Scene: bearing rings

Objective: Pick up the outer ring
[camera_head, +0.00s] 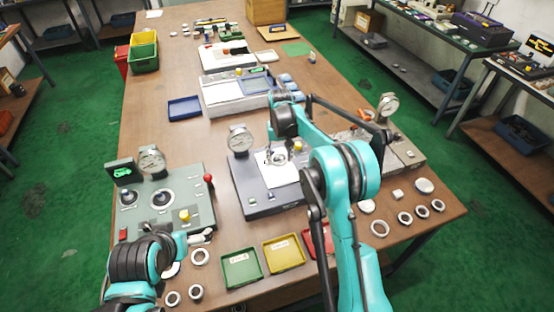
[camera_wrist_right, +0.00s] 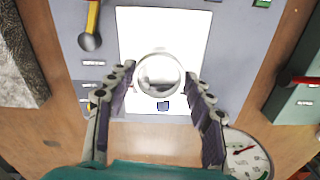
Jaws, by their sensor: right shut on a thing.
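The outer ring (camera_wrist_right: 140,72) is a pale metal ring in the right wrist view, between the two fingers of my right gripper (camera_wrist_right: 160,78). The fingers close on its sides over the white plate (camera_wrist_right: 138,28) of a grey measuring device. I cannot tell whether the ring touches the plate. In the head view the right gripper (camera_head: 281,155) hangs over that device (camera_head: 252,199), and the ring is small and partly hidden there. My left gripper (camera_head: 198,238) is low at the left, by the green-grey device; its fingers are too unclear to read.
Several loose rings lie at the right front (camera_head: 405,218) and left front (camera_head: 200,257). Green (camera_head: 241,284), yellow (camera_head: 284,268) and red trays stand along the front edge. Dial gauges (camera_head: 239,139) rise beside the devices. A blue tray (camera_head: 185,107) lies farther back.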

